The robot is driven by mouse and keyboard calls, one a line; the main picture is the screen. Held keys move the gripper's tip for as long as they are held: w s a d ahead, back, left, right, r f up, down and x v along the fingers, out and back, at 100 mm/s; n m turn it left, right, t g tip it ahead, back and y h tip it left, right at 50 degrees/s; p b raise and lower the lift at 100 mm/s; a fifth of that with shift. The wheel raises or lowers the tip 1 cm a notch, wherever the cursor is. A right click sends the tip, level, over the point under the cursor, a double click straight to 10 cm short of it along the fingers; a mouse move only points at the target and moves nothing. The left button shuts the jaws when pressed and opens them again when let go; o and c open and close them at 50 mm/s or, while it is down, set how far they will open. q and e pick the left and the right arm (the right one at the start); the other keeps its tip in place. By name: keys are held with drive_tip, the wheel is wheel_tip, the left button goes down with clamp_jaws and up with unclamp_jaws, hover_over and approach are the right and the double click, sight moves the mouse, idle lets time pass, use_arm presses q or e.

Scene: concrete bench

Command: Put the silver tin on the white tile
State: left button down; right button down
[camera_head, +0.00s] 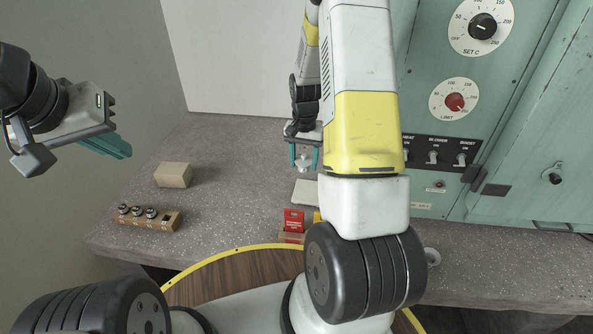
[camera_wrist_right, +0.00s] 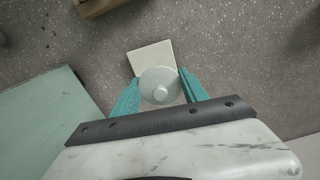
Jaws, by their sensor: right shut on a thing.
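The silver tin (camera_wrist_right: 160,85) is round with a small knob on top, seen from above in the right wrist view. My right gripper (camera_wrist_right: 156,86) is shut on it, with a teal finger on each side. In the head view the tin (camera_head: 303,162) hangs between the fingers of my right gripper (camera_head: 303,158), apparently above the bench. The white tile (camera_head: 304,192) lies on the bench just nearer than the tin, partly hidden by my right arm. In the wrist view the tile (camera_wrist_right: 150,56) shows partly behind the tin. My left gripper (camera_head: 106,146) is off to the left, seen side-on, away from both.
A beige block (camera_head: 173,175) and a wooden rack (camera_head: 140,220) with several small dark-topped pieces stand on the left of the grey speckled bench (camera_head: 235,185). A red packet (camera_head: 293,220) is near the front edge. A green control panel (camera_head: 430,60) stands at the right.

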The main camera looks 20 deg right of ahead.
drive_tip(key=shift+w+d+f+m, duration=0.1)
drive_tip(key=shift+d+f+m, duration=0.2)
drive_tip(key=shift+d, duration=0.3)
drive_tip(key=shift+w+d+f+m, duration=0.1)
drive_tip(key=shift+d+f+m, duration=0.1)
drive_tip(key=shift+d+m, duration=0.3)
hover_over(309, 191)
wheel_tip(309, 191, down, 6)
drive_tip(key=shift+d+r, duration=0.1)
drive_tip(key=shift+r, duration=0.15)
drive_tip(key=shift+f, duration=2.15)
drive_tip(key=shift+f, duration=0.15)
drive_tip(key=c, duration=0.6)
unclamp_jaws()
